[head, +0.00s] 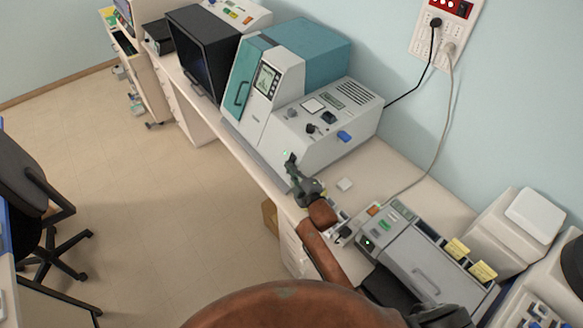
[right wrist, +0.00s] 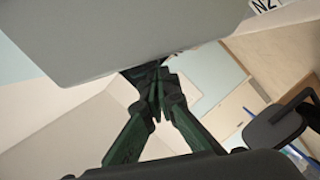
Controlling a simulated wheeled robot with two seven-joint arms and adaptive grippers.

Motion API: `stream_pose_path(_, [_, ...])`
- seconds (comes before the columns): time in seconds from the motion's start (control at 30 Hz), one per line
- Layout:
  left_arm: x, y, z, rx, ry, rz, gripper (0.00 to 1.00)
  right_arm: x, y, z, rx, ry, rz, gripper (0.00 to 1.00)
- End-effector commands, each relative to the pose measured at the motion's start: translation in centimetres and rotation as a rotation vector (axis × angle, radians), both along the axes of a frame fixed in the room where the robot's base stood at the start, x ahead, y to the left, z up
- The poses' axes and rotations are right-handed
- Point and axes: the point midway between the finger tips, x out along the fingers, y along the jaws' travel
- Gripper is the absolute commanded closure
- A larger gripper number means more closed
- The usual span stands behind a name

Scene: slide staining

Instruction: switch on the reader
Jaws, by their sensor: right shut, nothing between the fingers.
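A large white and teal machine (head: 318,55), which I take to be the reader, stands against the wall. It has a small screen (head: 266,79) and a teal door with a dark handle. Its lower right section (head: 345,122) carries black knobs and a blue part. My right gripper (head: 291,160) is shut and empty at this lower front edge. In the right wrist view, the shut fingertips (right wrist: 157,72) are close to a grey casing that partly hides them; contact is unclear. My left gripper is not in view.
A grey device (head: 425,265) with coloured buttons stands to the right of my right arm. Cables run to a wall socket panel (head: 441,35).

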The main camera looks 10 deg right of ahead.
Motion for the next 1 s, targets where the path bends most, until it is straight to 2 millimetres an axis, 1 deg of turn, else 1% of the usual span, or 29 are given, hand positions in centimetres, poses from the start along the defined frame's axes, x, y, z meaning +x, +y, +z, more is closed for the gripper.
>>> stream_pose_path(0.03, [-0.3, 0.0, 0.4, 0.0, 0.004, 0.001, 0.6, -0.2, 0.8, 0.5, 0.004, 0.0, 0.003, 1.0])
stream_pose_path(0.17, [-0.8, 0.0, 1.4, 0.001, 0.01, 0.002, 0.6, -0.9, 3.0, 1.5, 0.006, 0.0, 0.003, 1.0])
stream_pose_path(0.2, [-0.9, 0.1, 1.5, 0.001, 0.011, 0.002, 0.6, -1.4, 3.4, 1.6, 0.004, 0.0, 0.003, 1.0])
stream_pose_path(0.27, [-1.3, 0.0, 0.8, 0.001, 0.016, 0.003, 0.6, -3.1, 2.6, 1.3, -0.001, -0.002, 0.0, 1.0])
stream_pose_path(0.4, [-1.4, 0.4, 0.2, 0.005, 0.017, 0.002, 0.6, -6.2, 2.3, 1.5, 0.0, 0.0, 0.005, 1.0])
stream_pose_path(0.5, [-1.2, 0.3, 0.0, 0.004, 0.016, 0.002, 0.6, -8.0, 2.0, 1.7, 0.0, 0.0, 0.007, 1.0])
stream_pose_path(0.6, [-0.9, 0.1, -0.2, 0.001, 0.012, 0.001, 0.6, -9.3, 1.8, 1.9, 0.0, -0.001, 0.006, 1.0])
stream_pose_path(0.7, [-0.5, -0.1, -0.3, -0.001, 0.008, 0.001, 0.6, -10.2, 1.7, 2.1, 0.001, -0.002, 0.007, 1.0])
stream_pose_path(0.8, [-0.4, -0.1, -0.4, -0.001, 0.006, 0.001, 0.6, -10.7, 1.5, 2.1, 0.002, -0.001, 0.006, 1.0])
stream_pose_path(1.0, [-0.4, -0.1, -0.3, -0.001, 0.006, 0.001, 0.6, -10.8, 1.5, 2.2, 0.002, -0.002, 0.006, 1.0])
